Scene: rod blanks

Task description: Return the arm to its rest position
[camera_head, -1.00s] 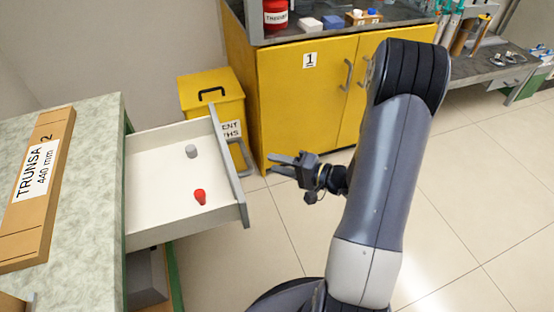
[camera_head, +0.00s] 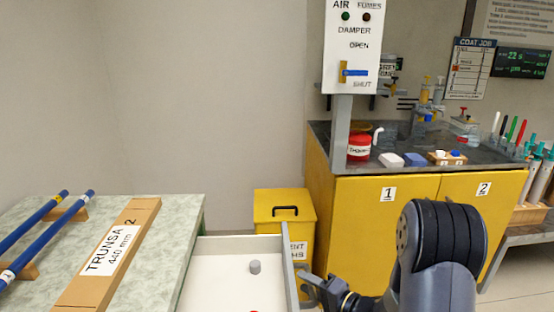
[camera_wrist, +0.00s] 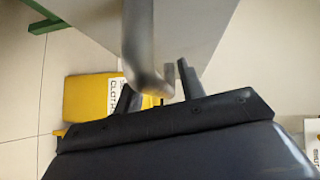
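My gripper (camera_head: 318,285) is low in the head view, just right of the open drawer's front (camera_head: 290,268). In the wrist view its two dark fingers (camera_wrist: 157,92) stand apart with nothing clamped between them. The grey drawer handle (camera_wrist: 137,45) runs down the wrist view and bends close to the fingers; whether it lies between them or just beyond them I cannot tell. My arm is bent at the lower right of the head view. The lower part of the arm is out of the frame.
A yellow bin (camera_head: 283,212) and a yellow cabinet (camera_head: 360,230) stand behind. The bench (camera_head: 180,225) at left carries a TRUNSA box (camera_head: 110,250) and blue rods (camera_head: 50,235).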

